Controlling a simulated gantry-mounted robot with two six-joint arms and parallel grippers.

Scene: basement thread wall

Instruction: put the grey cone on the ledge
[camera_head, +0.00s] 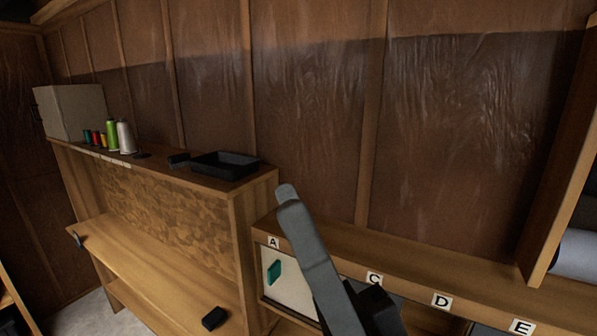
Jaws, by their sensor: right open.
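A pale grey-white cone (126,138) stands upright in a row of thread cones on the top of the left wooden unit (205,187), which looks like a ledge along the wall. A green cone (112,136) stands just left of it. My right gripper (308,245) shows as a long grey part with a black part beside it, rising from the bottom middle. It is open, well right of the cones, in front of the panel under label A. I see nothing between its fingers. My left gripper is not in view.
Smaller yellow, red and teal cones stand left of the green one. A grey box (72,110) stands at the far left end and a black tray (225,165) at the right end. The lower right counter (460,270) has lettered labels and a clear top. A black block (214,318) lies below.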

